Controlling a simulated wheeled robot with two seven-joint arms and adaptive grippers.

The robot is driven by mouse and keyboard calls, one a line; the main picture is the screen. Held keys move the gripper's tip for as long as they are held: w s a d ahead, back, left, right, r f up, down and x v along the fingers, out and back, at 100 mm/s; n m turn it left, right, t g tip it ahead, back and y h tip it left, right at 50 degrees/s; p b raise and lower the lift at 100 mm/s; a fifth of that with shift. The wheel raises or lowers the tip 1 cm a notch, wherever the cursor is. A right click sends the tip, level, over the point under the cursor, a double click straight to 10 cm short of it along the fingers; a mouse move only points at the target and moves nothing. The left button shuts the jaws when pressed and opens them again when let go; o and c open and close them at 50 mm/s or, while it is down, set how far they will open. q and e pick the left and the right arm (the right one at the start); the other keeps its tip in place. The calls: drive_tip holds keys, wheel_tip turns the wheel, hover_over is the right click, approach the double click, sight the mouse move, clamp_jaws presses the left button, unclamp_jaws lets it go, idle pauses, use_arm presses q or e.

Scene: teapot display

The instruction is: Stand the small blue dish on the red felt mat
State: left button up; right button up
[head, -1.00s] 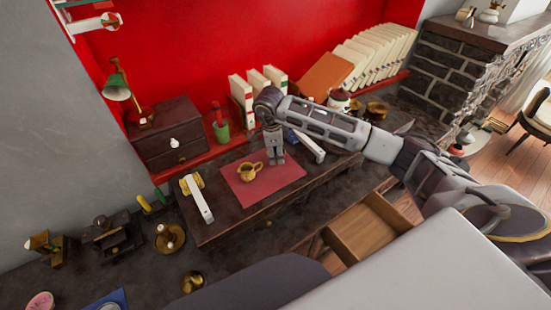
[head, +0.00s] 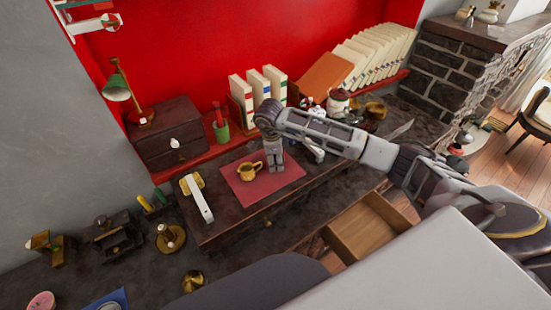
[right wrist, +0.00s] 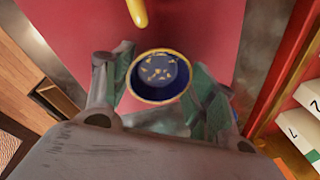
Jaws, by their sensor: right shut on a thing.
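The small blue dish (right wrist: 160,72), dark blue with a gold rim and gold marks inside, sits between the fingers of my right gripper (right wrist: 158,68) in the right wrist view. The gripper is shut on it. In the head view the right gripper (head: 274,171) points down over the right part of the red felt mat (head: 262,190); the dish is not clearly visible there. I cannot tell whether the dish touches the mat. A gold pitcher (head: 249,171) stands on the mat just left of the gripper. My left gripper is not in view.
A white bar-like object (head: 198,199) lies left of the mat. A dark drawer box (head: 170,135), a green cup (head: 221,131) and upright books (head: 257,88) stand behind. An open wooden drawer (head: 365,228) juts out in front at right. The mat's front is clear.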

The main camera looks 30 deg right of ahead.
drive_tip(key=shift+f, duration=0.1)
drive_tip(key=o, duration=0.9)
drive_tip(key=shift+o, duration=0.2)
wheel_tip(320, 180, up, 12)
drive_tip(key=s+a, duration=0.1)
drive_tip(key=shift+a+b, duration=0.35)
drive_tip(key=shift+b, duration=0.05)
drive_tip(key=shift+s, duration=0.1)
